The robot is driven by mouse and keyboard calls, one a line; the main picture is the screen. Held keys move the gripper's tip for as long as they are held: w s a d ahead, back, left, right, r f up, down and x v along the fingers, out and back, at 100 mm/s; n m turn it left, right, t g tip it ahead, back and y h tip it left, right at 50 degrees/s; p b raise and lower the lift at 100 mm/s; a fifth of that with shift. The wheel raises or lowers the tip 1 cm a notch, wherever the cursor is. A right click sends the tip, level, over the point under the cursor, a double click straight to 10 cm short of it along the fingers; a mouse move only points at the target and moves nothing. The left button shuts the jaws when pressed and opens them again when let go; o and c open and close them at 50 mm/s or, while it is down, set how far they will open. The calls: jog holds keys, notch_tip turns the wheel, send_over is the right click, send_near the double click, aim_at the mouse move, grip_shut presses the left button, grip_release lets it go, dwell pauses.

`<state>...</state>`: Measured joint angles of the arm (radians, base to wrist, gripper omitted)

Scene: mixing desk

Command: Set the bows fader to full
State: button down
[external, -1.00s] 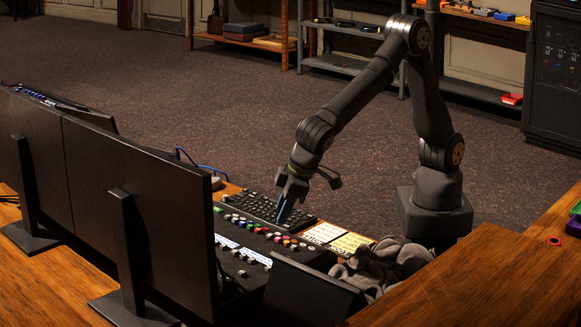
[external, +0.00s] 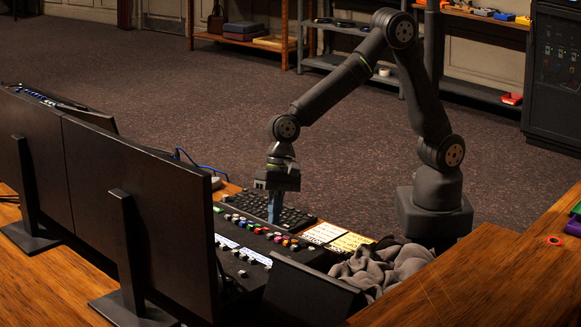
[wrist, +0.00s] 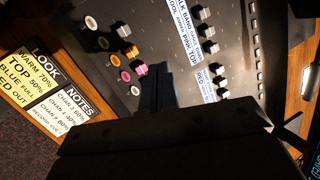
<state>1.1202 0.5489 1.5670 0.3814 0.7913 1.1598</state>
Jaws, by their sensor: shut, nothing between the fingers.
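The black mixing desk (external: 232,262) lies behind the monitors, with coloured buttons and rows of light fader caps. In the wrist view the desk (wrist: 160,30) shows several grey caps (wrist: 207,31) beside white label strips (wrist: 181,32). The strip print is only partly readable, so I cannot tell which cap is the bows fader. My gripper (external: 274,219) is shut and empty, pointing down over the far side of the desk near the keyboard. In the wrist view its fingers (wrist: 156,72) are together beside the coloured buttons; I cannot tell whether they touch the desk.
Two monitors (external: 135,205) stand close in front of the desk. A keyboard (external: 295,216) lies behind it. Note cards (external: 325,233) and a crumpled grey cloth (external: 385,265) lie to the right. In the wrist view a "LOOK" card (wrist: 32,78) and a "NOTES" card (wrist: 75,108) show.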

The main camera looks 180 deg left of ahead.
aim_at(217, 231)
jog(key=s+d+m+t, duration=0.1)
jog(key=s+m, duration=0.1)
jog(key=m, duration=0.1)
jog(key=s+d+m+h, duration=0.1)
jog(key=s+d+m, duration=0.1)
jog(key=m, duration=0.1)
jog(key=s+d+m+t+h, duration=0.1)
jog(key=s+d+m, duration=0.1)
jog(key=m, duration=0.1)
jog(key=shift+s+r+t, duration=0.3)
jog(key=shift+s, duration=0.1)
jog(key=s+d+m+h, duration=0.1)
jog(key=s+m, duration=0.1)
jog(key=s+d+m+h, duration=0.1)
jog(key=s+m, duration=0.1)
jog(key=s+d+m, duration=0.1)
jog(key=s+m, duration=0.1)
jog(key=shift+s+r+h, duration=0.2)
jog(key=shift+r+h, duration=0.05)
jog(key=shift+h, duration=0.15)
jog(key=shift+s+d+m, duration=0.15)
jog(key=shift+s+m, duration=0.3)
jog(key=shift+m, duration=0.15)
jog(key=x, duration=1)
jog(key=shift+d, duration=0.15)
jog(key=shift+w+d, duration=0.85)
jog(key=shift+d, duration=0.05)
jog(key=shift+w+d, duration=0.55)
jog(key=shift+d, duration=0.05)
